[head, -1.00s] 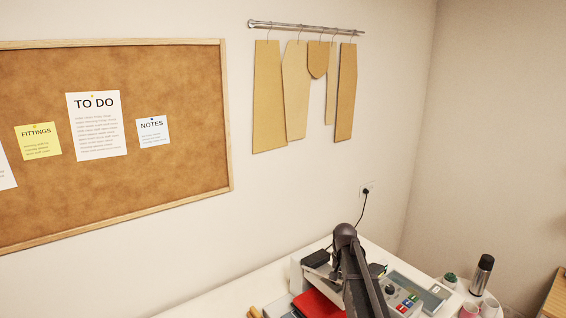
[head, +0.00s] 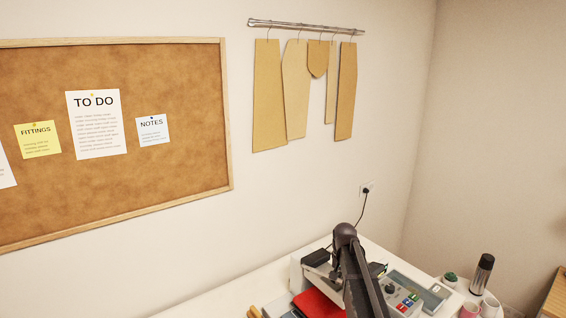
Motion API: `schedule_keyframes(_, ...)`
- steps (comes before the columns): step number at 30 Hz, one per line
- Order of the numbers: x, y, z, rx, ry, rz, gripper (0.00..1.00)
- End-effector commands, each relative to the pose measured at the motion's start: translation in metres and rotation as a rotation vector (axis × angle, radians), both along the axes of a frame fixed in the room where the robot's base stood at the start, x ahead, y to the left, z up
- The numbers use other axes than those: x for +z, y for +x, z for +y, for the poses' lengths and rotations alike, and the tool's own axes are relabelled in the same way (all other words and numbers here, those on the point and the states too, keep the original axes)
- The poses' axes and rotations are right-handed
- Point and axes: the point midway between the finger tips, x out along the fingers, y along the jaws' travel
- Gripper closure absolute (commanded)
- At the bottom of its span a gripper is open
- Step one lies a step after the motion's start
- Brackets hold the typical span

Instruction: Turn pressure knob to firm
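A pale machine with a sloped control panel (head: 411,288) stands on the white table at the lower right of the head view. A small dark round knob (head: 389,289) shows on the panel, just right of my dark arm. Small red, green and blue buttons sit beside it. The knob is too small to read its setting or any marks. My arm crosses in front of the machine and hides part of it. It runs down out of the bottom edge, and I cannot see my gripper.
A red item (head: 318,304) lies left of my arm. A dark flask (head: 481,274), a pink mug (head: 469,310) and a white cup (head: 490,306) stand at right. The white table (head: 225,296) is clear at left.

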Motion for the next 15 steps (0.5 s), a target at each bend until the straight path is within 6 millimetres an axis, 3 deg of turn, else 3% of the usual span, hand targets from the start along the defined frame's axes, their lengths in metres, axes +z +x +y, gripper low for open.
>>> schedule_keyframes(15, 0.0001, 0.0048, -0.0001, 0.000, -0.001, -0.002, 1.00)
